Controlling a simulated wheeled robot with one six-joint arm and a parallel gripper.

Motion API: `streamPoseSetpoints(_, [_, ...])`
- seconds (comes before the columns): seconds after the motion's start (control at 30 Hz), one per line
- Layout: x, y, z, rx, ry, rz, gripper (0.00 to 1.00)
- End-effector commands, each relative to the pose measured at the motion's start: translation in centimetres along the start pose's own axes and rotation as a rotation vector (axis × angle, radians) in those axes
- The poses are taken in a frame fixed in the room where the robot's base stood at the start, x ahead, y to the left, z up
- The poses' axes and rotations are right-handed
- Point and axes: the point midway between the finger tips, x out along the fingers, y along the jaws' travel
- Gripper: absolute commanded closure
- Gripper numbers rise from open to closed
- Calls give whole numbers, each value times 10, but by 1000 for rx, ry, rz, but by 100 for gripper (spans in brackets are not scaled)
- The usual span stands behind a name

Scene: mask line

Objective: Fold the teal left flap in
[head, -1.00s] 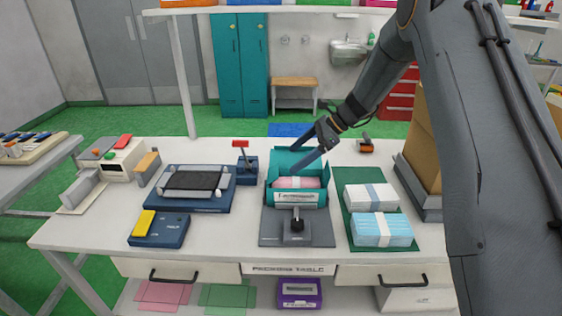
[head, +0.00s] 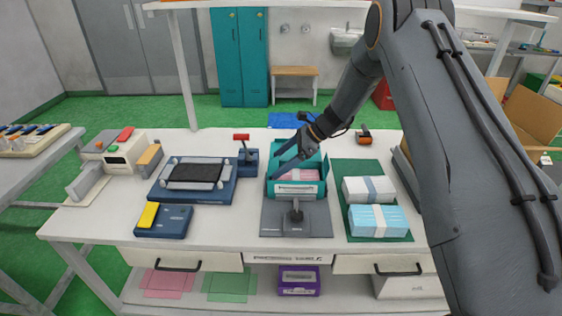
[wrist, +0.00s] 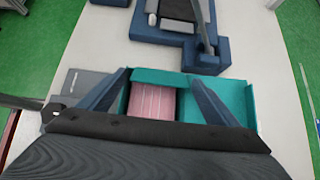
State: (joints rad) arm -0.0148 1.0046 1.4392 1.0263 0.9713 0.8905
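The teal box (head: 311,190) stands open on a grey fixture, with pink masks (head: 298,175) inside; the masks also show in the wrist view (wrist: 153,103). The teal left flap (wrist: 160,77) shows in the wrist view at the top edge of the masks, between my fingertips. It looks raised or leaning; its exact angle is hard to tell. My gripper (head: 274,166) is open and empty, with two dark blue fingers spread over the left side of the box. In the wrist view my gripper (wrist: 157,74) has one finger on either side of the masks. Contact with the flap cannot be told.
A dark blue device with a black pad (head: 193,174) and a small red-topped stand (head: 247,155) are left of the box. Mask bundles (head: 378,221) lie on a green mat (head: 354,167) at right. The white table (head: 100,220) is clear at front left.

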Motion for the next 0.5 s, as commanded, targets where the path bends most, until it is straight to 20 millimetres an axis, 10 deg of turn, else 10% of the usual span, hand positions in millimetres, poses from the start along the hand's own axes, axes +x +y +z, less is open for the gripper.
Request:
streamPoseSetpoints(0.2, [0, 0, 0, 0, 0, 0, 52])
streamPoseSetpoints(0.5, [3, -1, -10, 4, -81, 2, 52])
